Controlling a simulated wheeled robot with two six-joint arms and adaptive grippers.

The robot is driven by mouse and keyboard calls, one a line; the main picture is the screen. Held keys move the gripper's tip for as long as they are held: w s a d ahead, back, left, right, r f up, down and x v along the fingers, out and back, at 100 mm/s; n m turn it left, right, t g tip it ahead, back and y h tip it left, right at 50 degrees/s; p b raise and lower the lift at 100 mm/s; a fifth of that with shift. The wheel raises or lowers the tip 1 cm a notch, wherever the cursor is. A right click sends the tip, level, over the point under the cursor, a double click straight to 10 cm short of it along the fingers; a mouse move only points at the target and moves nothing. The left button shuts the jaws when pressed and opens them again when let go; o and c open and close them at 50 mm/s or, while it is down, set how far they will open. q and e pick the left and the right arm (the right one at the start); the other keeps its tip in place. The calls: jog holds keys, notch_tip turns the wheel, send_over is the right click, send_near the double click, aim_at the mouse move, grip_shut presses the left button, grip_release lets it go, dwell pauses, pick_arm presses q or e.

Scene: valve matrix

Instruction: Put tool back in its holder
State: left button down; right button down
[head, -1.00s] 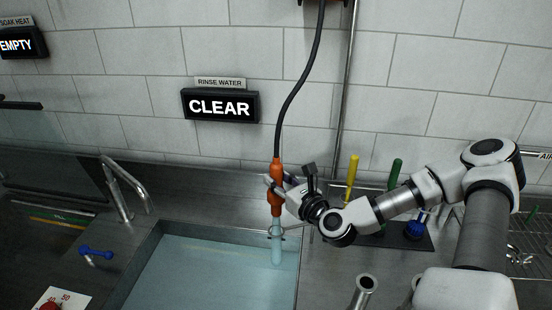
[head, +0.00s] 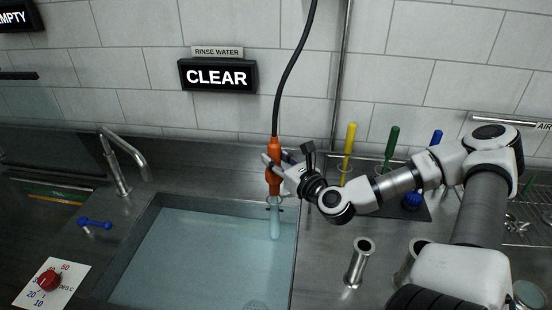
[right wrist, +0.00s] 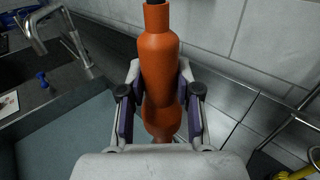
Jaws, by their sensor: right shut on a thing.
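The tool has an orange handle (head: 274,158) with a black cable (head: 292,75) running up from its top. A pale blue, glassy tip (head: 275,222) points down over the sink. My right gripper (head: 272,168) is shut on the handle from the right and holds it nearly upright. The right wrist view shows the handle (right wrist: 158,70) between the two fingers. A small metal ring (head: 275,202) shows around or in front of the tip's upper end; I cannot tell whether it is the holder. My left gripper is out of view.
The sink basin (head: 133,232) holds clear bluish water. A tap (head: 123,155) and blue lever (head: 94,224) stand at its left. Yellow (head: 348,150) and green (head: 391,145) handled brushes stand behind my right arm. A metal tube (head: 359,262) stands on the counter right of the basin.

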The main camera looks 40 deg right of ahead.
aim_at(276, 180)
jog(key=f, duration=0.1)
jog(key=f+b, duration=0.2)
jog(key=shift+w+d+f, duration=0.2)
jog(key=shift+d+f, duration=0.05)
jog(key=shift+d, duration=0.05)
jog(key=f+b, duration=0.2)
jog(key=shift+s+a+b, duration=0.1)
jog(key=shift+a+b, duration=0.05)
jog(key=shift+b, duration=0.2)
jog(key=shift+f+b, duration=0.5)
jog(key=shift+f, duration=0.05)
jog(key=shift+r, duration=0.1)
jog(key=shift+f+b, duration=0.55)
jog(key=c, duration=0.7)
grip_release()
